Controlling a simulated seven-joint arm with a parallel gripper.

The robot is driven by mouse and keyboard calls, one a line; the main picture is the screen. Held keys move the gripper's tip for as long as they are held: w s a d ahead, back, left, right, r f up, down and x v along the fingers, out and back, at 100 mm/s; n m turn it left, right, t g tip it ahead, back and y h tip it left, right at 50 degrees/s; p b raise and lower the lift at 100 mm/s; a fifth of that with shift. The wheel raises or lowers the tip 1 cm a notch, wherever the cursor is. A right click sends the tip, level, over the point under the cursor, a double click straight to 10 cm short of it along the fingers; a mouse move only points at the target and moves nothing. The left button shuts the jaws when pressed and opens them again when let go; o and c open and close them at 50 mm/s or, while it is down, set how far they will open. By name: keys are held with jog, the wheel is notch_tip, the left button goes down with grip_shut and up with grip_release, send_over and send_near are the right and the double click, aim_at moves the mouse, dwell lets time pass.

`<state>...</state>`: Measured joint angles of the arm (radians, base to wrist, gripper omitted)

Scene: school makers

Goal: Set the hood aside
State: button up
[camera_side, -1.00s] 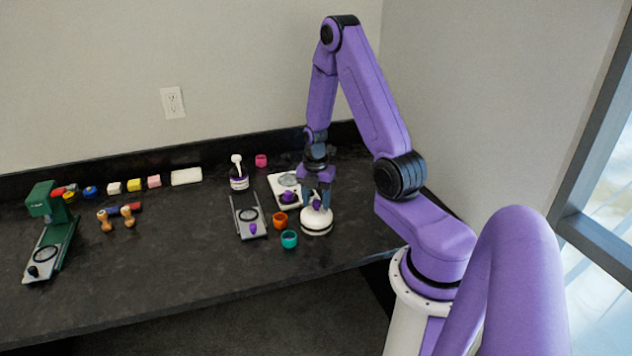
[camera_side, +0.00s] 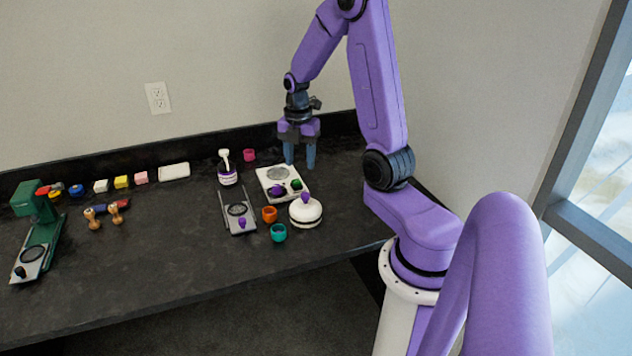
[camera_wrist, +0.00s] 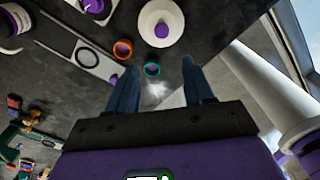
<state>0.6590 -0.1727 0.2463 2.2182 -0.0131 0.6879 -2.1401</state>
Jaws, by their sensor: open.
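The hood appears to be the white round dome with a purple knob (camera_side: 306,213), upright on the dark table in the side view. It also shows at the top of the wrist view (camera_wrist: 148,20). My gripper (camera_side: 300,162) is open and empty, above and behind the hood, clear of it. Its spread fingers also show in the wrist view (camera_wrist: 163,75). A white plate (camera_side: 268,175) with a grey disc, a purple knob and a green knob lies just behind the hood; I cannot tell if they touch.
An orange cup (camera_side: 269,214) and a teal cup (camera_side: 278,233) stand left of the hood. A grey slide (camera_side: 229,208), a bottle (camera_side: 228,175) and a pink cup (camera_side: 249,155) are further left. A green press (camera_side: 38,225) stands far left. The table's front middle is clear.

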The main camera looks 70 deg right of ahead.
jog(key=s+a+r+m, duration=0.1)
jog(key=a+r, duration=0.1)
jog(key=a, duration=0.7)
jog(key=s+a+r+m, duration=0.2)
jog(key=a, duration=0.7)
jog(key=s+a+r+m, duration=0.1)
jog(key=s+a, duration=0.3)
jog(key=s, duration=0.4)
jog(key=s+a+r+m, duration=0.1)
jog(key=s+a+m, duration=0.1)
jog(key=s+a, duration=0.3)
jog(key=s, duration=0.3)
jog(key=shift+s+r, duration=0.15)
jog(key=shift+r, duration=0.2)
